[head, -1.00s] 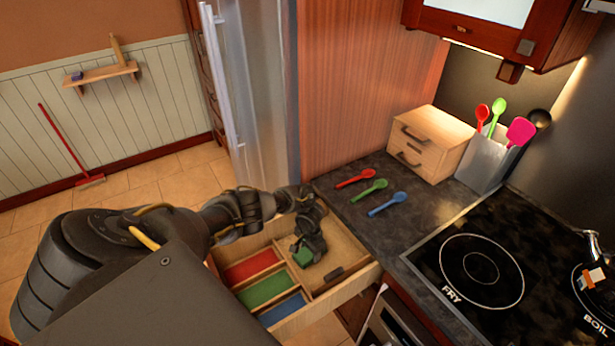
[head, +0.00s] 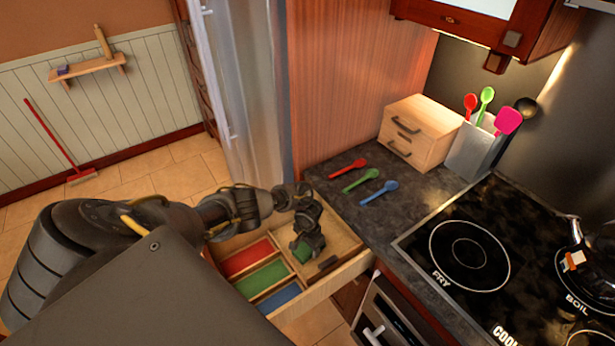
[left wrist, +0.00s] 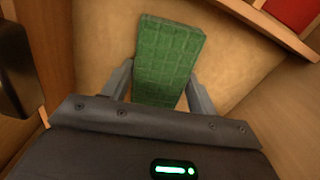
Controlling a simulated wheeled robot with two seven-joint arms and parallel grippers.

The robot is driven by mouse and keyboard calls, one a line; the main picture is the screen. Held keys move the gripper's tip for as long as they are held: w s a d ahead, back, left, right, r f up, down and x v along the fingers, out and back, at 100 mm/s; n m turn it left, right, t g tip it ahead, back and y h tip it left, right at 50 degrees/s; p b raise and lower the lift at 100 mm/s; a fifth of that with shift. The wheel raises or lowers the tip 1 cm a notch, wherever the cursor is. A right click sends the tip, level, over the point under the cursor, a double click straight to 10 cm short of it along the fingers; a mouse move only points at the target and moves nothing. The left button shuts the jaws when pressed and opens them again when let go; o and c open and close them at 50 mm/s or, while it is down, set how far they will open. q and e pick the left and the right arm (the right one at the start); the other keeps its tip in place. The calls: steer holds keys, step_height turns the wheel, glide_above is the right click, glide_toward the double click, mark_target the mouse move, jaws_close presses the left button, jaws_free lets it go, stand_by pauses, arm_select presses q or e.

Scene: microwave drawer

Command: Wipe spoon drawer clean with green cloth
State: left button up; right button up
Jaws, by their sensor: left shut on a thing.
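The open wooden spoon drawer (head: 345,268) juts out below the counter. It has red (head: 247,258), green (head: 262,280) and blue (head: 279,298) lined compartments on one side and a larger bare wooden compartment on the other. My left gripper (head: 306,247) is down in that larger compartment. It is shut on the green cloth (left wrist: 168,60), a folded block gripped between the two fingers in the left wrist view. The cloth appears over the drawer floor; whether it touches cannot be told. My right gripper is not in view.
Red (head: 348,169), green (head: 361,180) and blue (head: 379,193) spoons lie on the dark counter. A small wooden box (head: 420,130) and a utensil holder (head: 473,150) stand behind. The stove (head: 490,250) is at right, the fridge (head: 240,90) behind the drawer.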

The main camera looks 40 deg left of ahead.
arm_select(q)
steer(key=shift+s+d+p, duration=0.2)
steer(key=shift+d+p, duration=0.05)
steer(key=shift+d, duration=0.25)
steer(key=shift+s+d+p, duration=0.15)
steer(key=shift+d+p, duration=0.05)
steer(key=shift+d, duration=0.3)
steer(key=shift+w+a+r+b, duration=0.1)
steer(key=shift+w+a+b, duration=0.1)
steer(key=shift+a, duration=0.4)
steer(key=shift+w+a+b, duration=0.2)
steer(key=shift+a, duration=0.4)
steer(key=shift+w+a+f+b, duration=0.1)
steer(key=shift+w+a+b, duration=0.05)
steer(key=shift+a+b, duration=0.3)
steer(key=shift+w+a+f+b, duration=0.1)
steer(key=shift+w+a+b, duration=0.1)
steer(key=shift+a, duration=0.35)
steer(key=shift+r, duration=0.1)
steer(key=shift+a, duration=0.1)
